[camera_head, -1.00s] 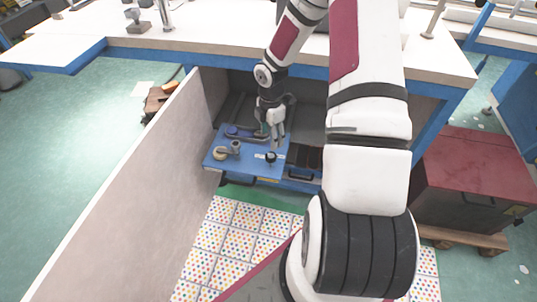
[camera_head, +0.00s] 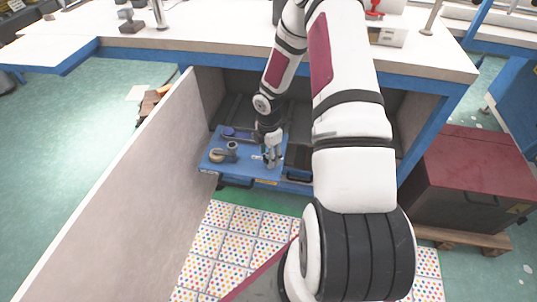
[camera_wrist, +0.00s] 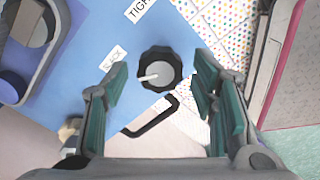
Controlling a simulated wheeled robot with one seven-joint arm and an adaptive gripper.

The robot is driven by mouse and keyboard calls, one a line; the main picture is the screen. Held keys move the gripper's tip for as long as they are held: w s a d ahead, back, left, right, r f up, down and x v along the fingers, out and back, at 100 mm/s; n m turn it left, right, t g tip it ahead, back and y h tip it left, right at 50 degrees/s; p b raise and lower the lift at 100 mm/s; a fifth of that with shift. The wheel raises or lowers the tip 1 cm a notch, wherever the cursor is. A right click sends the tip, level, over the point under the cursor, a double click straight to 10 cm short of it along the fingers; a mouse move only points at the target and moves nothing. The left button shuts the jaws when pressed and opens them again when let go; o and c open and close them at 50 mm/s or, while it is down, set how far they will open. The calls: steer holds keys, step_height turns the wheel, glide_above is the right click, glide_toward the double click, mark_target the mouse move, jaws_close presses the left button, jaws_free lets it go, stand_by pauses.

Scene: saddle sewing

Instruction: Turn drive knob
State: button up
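The drive knob (camera_wrist: 159,70) is a dark, ridged round knob with a light pointer on a grey centre. It sits on the blue panel (camera_wrist: 75,52) between labels, one reading "TIGHT" and one partly readable as slack. In the wrist view my gripper (camera_wrist: 160,88) is open, with one green-padded finger on each side of the knob and visible gaps to both. In the head view my gripper (camera_head: 271,160) is over the right part of the blue panel (camera_head: 213,160), and it hides the knob there.
A black handle (camera_wrist: 150,118) is beside the knob. A beige round part (camera_head: 217,156) and a grey cylinder (camera_head: 232,148) stand on the panel's left. A pale partition (camera_head: 130,190) bounds the left side, and the table edge (camera_head: 200,54) lies above.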

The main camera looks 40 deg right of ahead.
steer(key=c, duration=0.8)
steer(key=shift+m, duration=0.4)
steer(key=m, duration=0.4)
steer(key=shift+m+p, duration=0.3)
steer(key=shift+p, duration=0.1)
steer(key=m, duration=0.4)
steer(key=shift+m, duration=0.3)
steer(key=m, duration=0.6)
steer(key=shift+w, duration=0.1)
steer(key=m, duration=0.6)
steer(key=shift+d+m, duration=0.1)
steer(key=shift+m, duration=0.2)
